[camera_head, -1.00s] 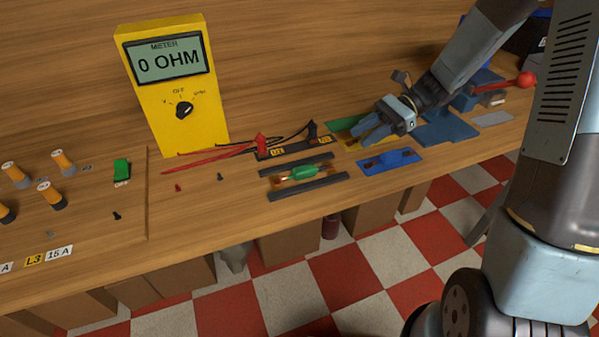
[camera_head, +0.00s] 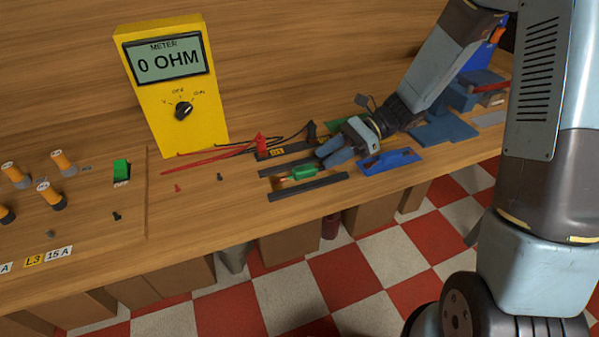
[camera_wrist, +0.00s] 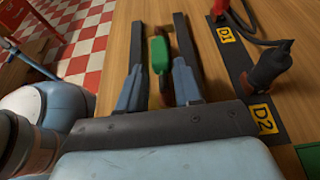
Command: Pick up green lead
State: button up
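The green lead (camera_head: 304,173) is a small green cylinder with metal ends, lying between two dark rails on the bench. It also shows in the wrist view (camera_wrist: 159,54), just beyond and between my blue fingertips. My gripper (camera_head: 328,153) is just to the right of the green lead and low over the bench. In the wrist view my gripper (camera_wrist: 160,82) has its two fingers apart with nothing held between them. The lead's near end shows between the fingers. Whether the fingers touch the rails cannot be told.
A yellow meter (camera_head: 172,90) reading 0 OHM stands at the back. Red and black probes (camera_head: 262,146) stand in a dark strip labelled D1 and D2 behind the lead. A blue tray (camera_head: 390,161) lies to the right. The bench's front edge is close.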

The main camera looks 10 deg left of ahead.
aim_at(313, 166)
jog(key=shift+x, duration=2.35)
jog(key=shift+d+f, duration=0.1)
grip_shut()
